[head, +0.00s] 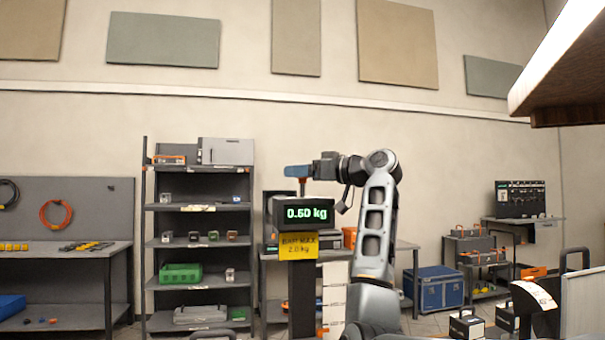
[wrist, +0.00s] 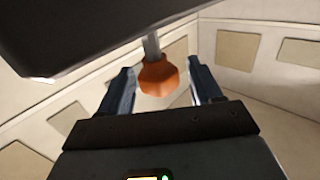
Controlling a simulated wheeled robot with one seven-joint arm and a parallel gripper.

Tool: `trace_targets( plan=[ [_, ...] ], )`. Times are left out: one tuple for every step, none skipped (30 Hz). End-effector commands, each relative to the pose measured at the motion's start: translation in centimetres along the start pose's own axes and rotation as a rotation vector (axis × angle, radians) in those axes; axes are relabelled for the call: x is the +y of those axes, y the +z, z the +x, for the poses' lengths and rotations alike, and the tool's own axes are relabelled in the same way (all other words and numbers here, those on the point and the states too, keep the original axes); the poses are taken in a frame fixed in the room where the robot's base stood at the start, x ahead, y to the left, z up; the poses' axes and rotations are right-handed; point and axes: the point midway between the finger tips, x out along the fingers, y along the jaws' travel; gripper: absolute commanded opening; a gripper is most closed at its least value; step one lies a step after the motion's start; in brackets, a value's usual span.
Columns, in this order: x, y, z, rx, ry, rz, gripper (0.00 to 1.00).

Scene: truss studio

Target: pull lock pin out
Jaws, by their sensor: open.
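In the wrist view an orange faceted knob on a grey metal shaft, which looks like the lock pin (wrist: 158,76), stands between the two dark blue fingers of my gripper (wrist: 161,70). The fingers are apart, with a gap visible on each side of the knob. The shaft runs into a large dark body (wrist: 90,30) at the top of the picture. In the head view my gripper (head: 297,171) is level, pointing left, just above a dark box with a display reading 0.60 kg (head: 307,213). A short grey shaft shows under the fingers; the knob cannot be made out there.
A grey shelf rack (head: 200,208) stands behind to the left, and a blue case (head: 434,287) sits on the floor to the right. A brown overhead edge (head: 570,75) juts in at upper right.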

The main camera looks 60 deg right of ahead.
Motion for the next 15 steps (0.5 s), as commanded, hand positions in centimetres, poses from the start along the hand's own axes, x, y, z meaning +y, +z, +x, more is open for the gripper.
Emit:
trace_targets(
  plan=[
    [0.0,0.1,-0.1,0.000,0.000,0.000,0.64],
    [0.0,0.1,-0.2,0.000,0.001,0.000,0.64],
    [0.1,0.1,-0.5,0.000,0.001,0.000,0.64],
    [0.1,0.2,-0.7,0.000,0.002,0.001,0.64],
    [0.1,0.2,-1.1,0.000,0.002,0.001,0.64],
    [0.1,0.2,-1.7,0.000,0.004,0.000,0.64],
    [0.2,0.2,-2.1,0.001,0.004,0.000,0.64],
    [0.1,0.3,-2.6,0.001,0.004,-0.001,0.64],
    [0.1,0.3,-3.3,0.001,0.003,-0.002,0.64],
    [0.1,0.2,-3.9,0.002,0.004,-0.001,0.64],
    [0.1,0.2,-4.4,0.002,0.004,-0.001,0.64],
    [0.1,0.2,-5.0,0.001,0.004,-0.001,0.64],
    [0.1,0.2,-5.5,0.002,0.004,-0.002,0.64],
    [0.1,0.2,-5.8,0.002,0.003,-0.002,0.64],
    [0.1,0.1,-6.3,0.001,0.002,-0.001,0.64]
  ],
)
